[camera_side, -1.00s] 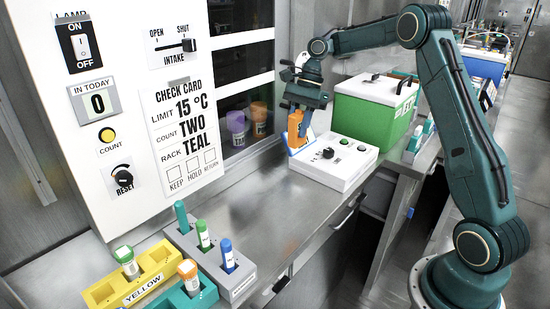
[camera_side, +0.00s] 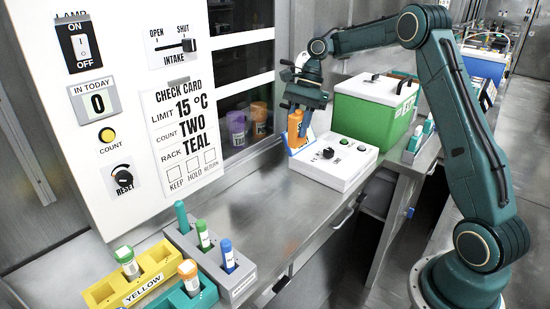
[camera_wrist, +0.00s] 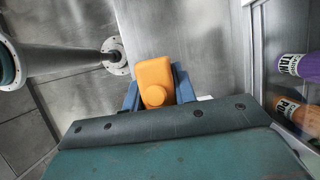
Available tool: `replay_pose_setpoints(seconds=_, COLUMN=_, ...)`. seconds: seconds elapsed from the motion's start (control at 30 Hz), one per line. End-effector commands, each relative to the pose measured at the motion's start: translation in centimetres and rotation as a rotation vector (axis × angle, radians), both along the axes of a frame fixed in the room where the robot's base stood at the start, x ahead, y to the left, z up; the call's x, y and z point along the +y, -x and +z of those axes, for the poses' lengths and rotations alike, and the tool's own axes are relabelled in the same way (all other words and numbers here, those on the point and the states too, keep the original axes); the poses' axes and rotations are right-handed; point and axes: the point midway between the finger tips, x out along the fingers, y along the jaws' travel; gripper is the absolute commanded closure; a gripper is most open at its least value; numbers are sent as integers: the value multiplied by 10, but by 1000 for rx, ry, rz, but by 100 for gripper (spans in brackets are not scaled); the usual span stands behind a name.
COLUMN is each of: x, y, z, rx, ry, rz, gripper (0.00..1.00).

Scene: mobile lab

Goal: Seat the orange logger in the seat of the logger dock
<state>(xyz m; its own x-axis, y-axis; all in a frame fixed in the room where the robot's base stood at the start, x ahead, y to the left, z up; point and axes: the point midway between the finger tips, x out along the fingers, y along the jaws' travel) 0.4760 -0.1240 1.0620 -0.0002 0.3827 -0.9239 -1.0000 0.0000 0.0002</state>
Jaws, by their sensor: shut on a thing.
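The orange logger (camera_side: 295,125) is upright between the fingers of my gripper (camera_side: 301,119), at the left end of the white logger dock (camera_side: 333,168). My gripper points down and is shut on the logger. The logger's lower end is at the blue-edged seat (camera_side: 297,149) of the dock; I cannot tell whether it is fully down in it. In the wrist view the orange logger (camera_wrist: 155,80) shows between the blue fingers of my gripper (camera_wrist: 158,88), and the dock is mostly hidden by the gripper body.
A green cool box (camera_side: 372,112) with a white lid stands right behind the dock. Yellow (camera_side: 104,294), teal (camera_side: 205,294) and grey (camera_side: 243,281) racks with capped tubes are at the front left. The bench (camera_side: 280,215) between is clear. A wall panel (camera_side: 140,60) rises at left.

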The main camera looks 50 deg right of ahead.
Motion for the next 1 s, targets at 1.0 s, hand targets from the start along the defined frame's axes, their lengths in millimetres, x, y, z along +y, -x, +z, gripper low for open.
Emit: replay_pose_setpoints(seconds=1.0, x=74, y=5, z=-82, rx=4, ry=-1, rz=650, gripper=97)
